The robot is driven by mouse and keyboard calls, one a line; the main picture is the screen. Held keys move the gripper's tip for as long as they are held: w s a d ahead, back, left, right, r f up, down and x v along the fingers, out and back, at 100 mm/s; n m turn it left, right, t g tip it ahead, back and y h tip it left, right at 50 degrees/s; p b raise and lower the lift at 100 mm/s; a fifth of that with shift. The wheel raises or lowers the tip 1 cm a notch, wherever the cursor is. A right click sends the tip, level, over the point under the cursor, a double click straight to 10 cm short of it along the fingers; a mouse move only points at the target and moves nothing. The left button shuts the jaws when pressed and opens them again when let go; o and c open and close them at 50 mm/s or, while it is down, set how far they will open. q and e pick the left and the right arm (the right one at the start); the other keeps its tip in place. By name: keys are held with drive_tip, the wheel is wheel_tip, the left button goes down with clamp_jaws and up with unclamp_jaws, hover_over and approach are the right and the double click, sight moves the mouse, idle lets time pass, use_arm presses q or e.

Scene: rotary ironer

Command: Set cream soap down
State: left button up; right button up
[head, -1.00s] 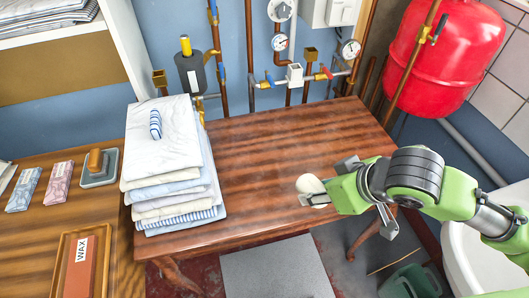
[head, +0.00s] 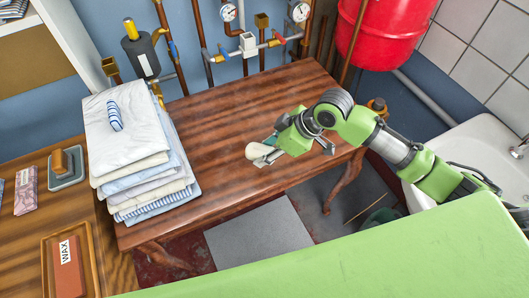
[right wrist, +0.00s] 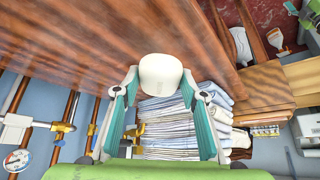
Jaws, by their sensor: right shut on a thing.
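The cream soap (head: 261,154) is a small, pale, rounded piece. My right gripper (head: 268,150) is shut on it above the front part of the dark wooden table (head: 235,110). In the right wrist view the soap (right wrist: 161,75) sits between the two fingertips, with the table's wood grain behind it. I cannot tell whether the soap touches the tabletop. My left gripper is out of view.
A stack of folded linen (head: 145,170) with a blue-striped roll (head: 115,116) on top stands on the table's left. Pipes with gauges run along the back wall. A red tank (head: 385,30) and white basin (head: 475,145) are at right. The tabletop's middle is clear.

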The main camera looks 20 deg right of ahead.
sight(269, 147)
drive_tip(key=shift+w+d+f, duration=0.1)
drive_tip(key=shift+w+f, duration=1)
drive_tip(key=shift+f, duration=0.1)
drive_tip(key=shift+w+d+f+p, duration=0.15)
drive_tip(key=shift+f+p, duration=0.15)
drive_tip(key=shift+f, duration=1.45)
drive_tip(key=shift+f, duration=0.15)
drive_tip(key=o, duration=1.2)
drive_tip(key=shift+c, duration=0.2)
drive_tip(key=shift+r, duration=0.2)
drive_tip(key=v, duration=1.1)
drive_tip(key=shift+r, duration=0.4)
